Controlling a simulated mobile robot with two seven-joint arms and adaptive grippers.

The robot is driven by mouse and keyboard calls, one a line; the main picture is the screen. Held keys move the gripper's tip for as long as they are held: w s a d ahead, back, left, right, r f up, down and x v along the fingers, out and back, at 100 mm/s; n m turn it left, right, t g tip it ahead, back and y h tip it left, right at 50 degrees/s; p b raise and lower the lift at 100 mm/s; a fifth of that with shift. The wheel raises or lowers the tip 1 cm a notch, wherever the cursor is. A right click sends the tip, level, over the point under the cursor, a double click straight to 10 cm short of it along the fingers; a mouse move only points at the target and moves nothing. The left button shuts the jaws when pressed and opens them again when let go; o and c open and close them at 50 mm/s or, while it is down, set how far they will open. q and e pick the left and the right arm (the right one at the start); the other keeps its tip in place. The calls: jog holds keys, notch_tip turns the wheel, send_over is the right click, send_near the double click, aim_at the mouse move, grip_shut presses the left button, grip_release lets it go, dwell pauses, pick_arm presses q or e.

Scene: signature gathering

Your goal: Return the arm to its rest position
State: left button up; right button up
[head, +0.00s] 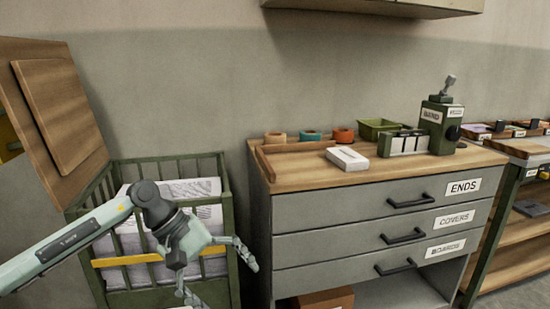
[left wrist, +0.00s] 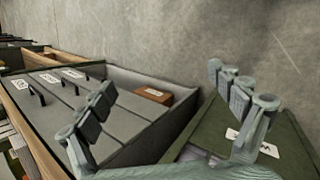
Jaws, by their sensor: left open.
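My left arm comes in from the left in the head view, and its left gripper (head: 218,280) hangs in front of the green crate. Its fingers are spread apart with nothing between them. In the left wrist view the same gripper (left wrist: 170,110) shows both fingers wide apart, with the grey drawer cabinet (left wrist: 130,115) beyond them. My right gripper is in neither view.
A green slatted crate (head: 229,240) with paper stacks (head: 190,188) stands behind my left gripper. The cabinet (head: 350,215) is to its right, carrying a white box (head: 347,158), tape rolls and a green device (head: 440,125). A shelf (head: 520,225) stands at far right.

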pick_arm(q)
jog(key=w+d+r+n+t+h, duration=0.2)
jog(key=d+r+n+t+h, duration=0.1)
jog(key=d+n+h, duration=0.4)
jog(key=w+d+r+n+t+h, duration=0.2)
jog(key=d+r+n+h, duration=0.15)
jog(key=n, duration=0.45)
jog(key=w+a+f+n+t+y, duration=0.1)
jog(key=w+a+n+t+y, duration=0.15)
jog(key=n+t, duration=0.4)
jog(key=w+a+f+n+t+y, duration=0.1)
jog(key=w+a+f+n+t, duration=0.2)
jog(key=n, duration=0.7)
jog(key=s+a+f+n+y, duration=0.2)
jog(key=a+f+n+y, duration=1.1)
jog(key=a+f+n, duration=0.5)
jog(key=s+a+f+n+g+y, duration=0.1)
jog(key=s+a+f+n+g, duration=0.15)
jog(key=s+f+n, duration=0.45)
jog(key=s+a+f+n+g+y, duration=0.2)
jog(key=s+f+n+g, duration=0.2)
jog(key=s+f, duration=0.7)
jog(key=s+f+n+g, duration=0.4)
jog(key=s+f, duration=0.3)
jog(key=s, duration=0.5)
jog(key=shift+s+a+g+h, duration=0.25)
jog(key=shift+g+h, duration=0.15)
